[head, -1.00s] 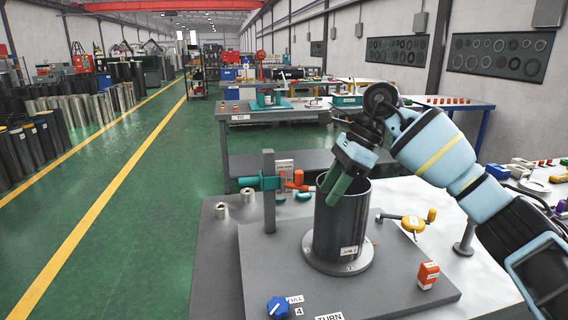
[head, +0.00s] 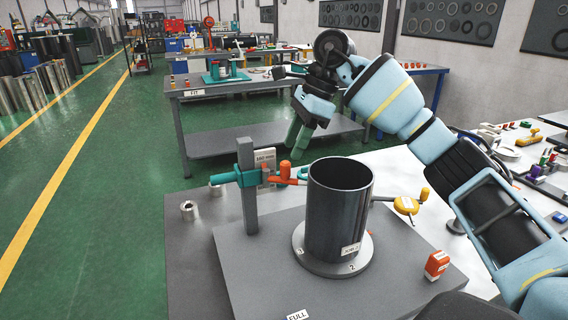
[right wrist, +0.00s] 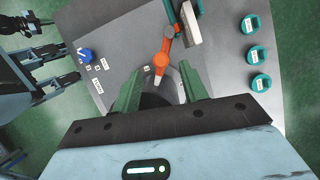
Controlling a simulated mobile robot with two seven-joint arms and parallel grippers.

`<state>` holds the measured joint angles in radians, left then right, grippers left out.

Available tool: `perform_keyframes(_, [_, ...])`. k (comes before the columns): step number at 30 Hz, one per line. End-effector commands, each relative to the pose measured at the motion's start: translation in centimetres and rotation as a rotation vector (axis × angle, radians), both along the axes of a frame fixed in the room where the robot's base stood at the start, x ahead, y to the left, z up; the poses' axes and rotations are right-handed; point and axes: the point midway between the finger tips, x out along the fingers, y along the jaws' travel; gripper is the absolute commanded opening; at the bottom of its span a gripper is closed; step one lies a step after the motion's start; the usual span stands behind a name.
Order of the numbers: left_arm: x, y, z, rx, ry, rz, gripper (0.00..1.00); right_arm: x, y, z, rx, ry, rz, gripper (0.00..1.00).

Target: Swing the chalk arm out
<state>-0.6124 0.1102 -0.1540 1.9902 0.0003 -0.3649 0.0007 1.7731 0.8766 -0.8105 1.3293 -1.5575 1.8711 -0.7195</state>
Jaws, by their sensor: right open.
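The orange arm (head: 285,172), which seems to be the chalk arm, reaches from a teal clamp (head: 245,176) on a grey post (head: 247,205) toward the rim of a dark upright cylinder (head: 340,205). An orange knob stands on it. In the right wrist view the orange arm (right wrist: 163,50) ends near the cylinder mouth, between my fingers in the picture. My right gripper (head: 299,135) is open and empty, above and beyond the orange arm. My left gripper is not in the head view.
The cylinder's flange (head: 333,264) rests on a grey plate (head: 245,275). A white card (head: 265,168) stands behind the post.

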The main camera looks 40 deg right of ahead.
Motion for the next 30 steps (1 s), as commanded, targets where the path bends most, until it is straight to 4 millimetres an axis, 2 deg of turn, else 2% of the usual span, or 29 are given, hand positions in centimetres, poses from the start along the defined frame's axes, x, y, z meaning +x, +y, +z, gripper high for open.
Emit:
perform_keyframes(3, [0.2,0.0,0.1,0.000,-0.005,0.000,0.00,0.2,0.7,-1.9,-0.002,0.004,0.001,0.43])
perform_keyframes(10, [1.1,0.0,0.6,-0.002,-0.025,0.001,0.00,0.7,1.7,-4.5,-0.001,0.001,0.001,0.43])
perform_keyframes(15, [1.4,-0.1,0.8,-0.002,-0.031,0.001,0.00,0.8,2.1,-5.4,0.000,0.000,0.001,0.43])
perform_keyframes(23, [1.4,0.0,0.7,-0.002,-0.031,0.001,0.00,0.8,2.1,-5.5,0.000,0.000,0.001,0.43])
perform_keyframes(30, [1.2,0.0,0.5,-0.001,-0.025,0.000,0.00,0.8,2.1,-5.5,0.000,0.000,0.001,0.13])
